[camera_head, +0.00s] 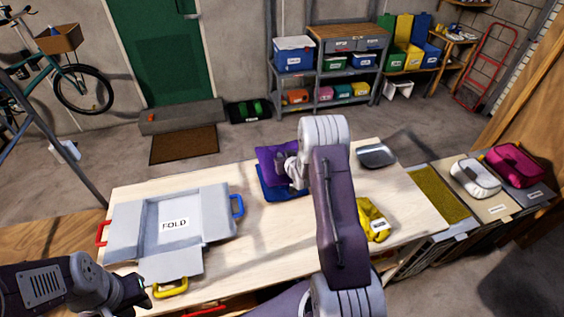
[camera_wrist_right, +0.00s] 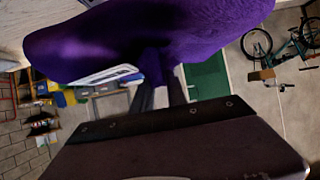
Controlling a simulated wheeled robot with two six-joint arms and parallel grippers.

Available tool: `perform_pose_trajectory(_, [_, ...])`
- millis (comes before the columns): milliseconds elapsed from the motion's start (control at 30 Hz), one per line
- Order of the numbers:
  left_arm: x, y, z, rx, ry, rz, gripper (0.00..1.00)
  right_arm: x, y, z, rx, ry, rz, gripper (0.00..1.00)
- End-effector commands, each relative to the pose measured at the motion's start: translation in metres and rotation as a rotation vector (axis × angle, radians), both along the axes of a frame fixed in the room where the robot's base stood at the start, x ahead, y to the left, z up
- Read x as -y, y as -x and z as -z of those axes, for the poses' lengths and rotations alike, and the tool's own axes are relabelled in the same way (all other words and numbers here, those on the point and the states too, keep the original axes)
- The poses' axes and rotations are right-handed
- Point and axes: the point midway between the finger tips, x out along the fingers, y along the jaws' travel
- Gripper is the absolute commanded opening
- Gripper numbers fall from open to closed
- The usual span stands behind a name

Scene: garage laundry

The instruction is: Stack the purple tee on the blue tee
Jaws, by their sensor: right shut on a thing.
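The purple tee (camera_head: 267,158) is a folded bundle at the back middle of the table in the head view. It fills the top of the right wrist view (camera_wrist_right: 150,38). My right gripper (camera_head: 300,172) is shut on it, and its fingers show below the cloth in the wrist view (camera_wrist_right: 160,92). The blue tee (camera_head: 270,194) lies on the table directly below the purple tee, partly covered by it. I cannot tell whether the two touch. My left gripper (camera_head: 140,294) is empty at the table's front left, and its jaw opening is unclear.
A grey folding board (camera_head: 165,195) marked FOLD takes up the table's left. A yellow cloth (camera_head: 373,220) lies to the right of my right arm. A grey tray (camera_head: 376,156) is at the back right. Bins with white and magenta cloths (camera_head: 515,166) stand further right.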

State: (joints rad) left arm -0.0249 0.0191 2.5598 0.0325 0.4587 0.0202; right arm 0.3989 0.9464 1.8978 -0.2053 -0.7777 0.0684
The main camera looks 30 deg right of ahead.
Motion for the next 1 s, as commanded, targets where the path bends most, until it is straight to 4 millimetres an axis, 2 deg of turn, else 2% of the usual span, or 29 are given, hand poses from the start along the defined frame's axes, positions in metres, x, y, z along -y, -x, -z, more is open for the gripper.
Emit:
perform_pose_trajectory(100, [0.000, 0.000, -0.004, 0.000, 0.000, 0.000, 0.25, 0.000, -0.015, 0.008, 0.002, 0.000, 0.000, 0.00])
perform_pose_trajectory(267, [0.000, 0.000, -0.005, 0.000, 0.000, 0.000, 0.25, 0.001, -0.018, 0.012, 0.000, 0.000, 0.001, 0.00])
perform_pose_trajectory(500, [0.000, 0.000, -0.016, 0.000, 0.000, 0.000, 0.25, 0.001, -0.017, 0.048, -0.001, 0.000, 0.001, 0.00])
perform_pose_trajectory(1000, [0.000, 0.000, -0.006, 0.000, 0.000, 0.000, 0.25, 0.001, -0.018, 0.058, 0.002, 0.001, 0.001, 0.00])
